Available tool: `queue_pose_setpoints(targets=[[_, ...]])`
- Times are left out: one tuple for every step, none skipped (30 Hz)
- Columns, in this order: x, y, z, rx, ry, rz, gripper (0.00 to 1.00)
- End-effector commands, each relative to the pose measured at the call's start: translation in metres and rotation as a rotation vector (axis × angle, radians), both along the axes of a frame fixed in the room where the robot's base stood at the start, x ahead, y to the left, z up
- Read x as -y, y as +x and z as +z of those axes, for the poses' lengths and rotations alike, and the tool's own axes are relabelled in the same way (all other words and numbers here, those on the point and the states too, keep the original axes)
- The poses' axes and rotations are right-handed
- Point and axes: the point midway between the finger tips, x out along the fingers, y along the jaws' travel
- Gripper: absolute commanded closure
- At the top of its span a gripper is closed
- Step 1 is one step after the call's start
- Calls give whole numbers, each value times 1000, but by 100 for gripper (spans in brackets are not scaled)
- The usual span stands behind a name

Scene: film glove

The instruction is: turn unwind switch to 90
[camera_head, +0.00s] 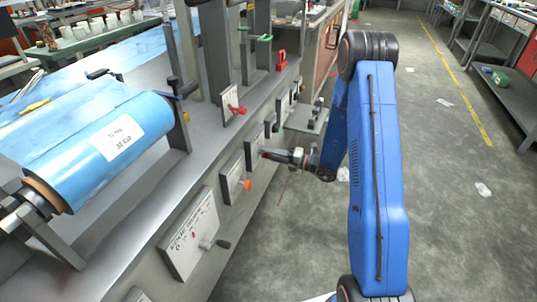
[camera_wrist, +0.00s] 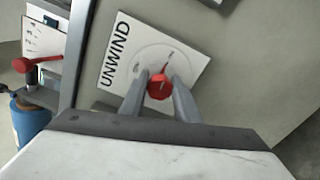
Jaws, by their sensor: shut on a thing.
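The unwind switch is a red knob (camera_wrist: 158,87) on a white square panel (camera_wrist: 115,85) marked UNWIND, with a dial arc and a short mark printed beside it. The panel appears rotated in the wrist view. My gripper (camera_wrist: 159,88) has its two grey fingers on either side of the red knob, shut on it. In the head view my gripper (camera_head: 268,155) reaches left to a white panel (camera_head: 255,144) on the machine's sloping front. The knob is largely hidden there, and its exact angle cannot be read.
A blue film roll (camera_head: 85,160) lies on the machine at left. Open grey floor (camera_head: 440,190) lies to the right.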

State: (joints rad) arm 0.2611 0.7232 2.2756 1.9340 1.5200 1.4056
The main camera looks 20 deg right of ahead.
Motion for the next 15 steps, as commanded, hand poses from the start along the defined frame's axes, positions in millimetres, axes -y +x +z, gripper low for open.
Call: queue_pose_setpoints(targets=[[1, 0, 0, -16, 11, -2, 93], [1, 0, -1, -24, 17, -2, 93], [1, 0, -1, -35, 25, -2, 93], [1, 0, -1, -42, 30, -2, 93], [1, 0, -1, -48, 34, -2, 93], [1, 0, -1, -55, 38, -2, 93], [1, 0, -1, -60, 42, -2, 93], [1, 0, -1, -64, 45, -2, 93], [1, 0, -1, -67, 47, -2, 93], [1, 0, -1, -70, 49, -2, 93], [1, 0, -1, -71, 50, -3, 93], [1, 0, -1, -73, 51, -3, 93], [1, 1, -1, -73, 52, -3, 93], [1, 1, -1, -74, 53, -3, 93], [1, 1, -1, -74, 53, -3, 93]])
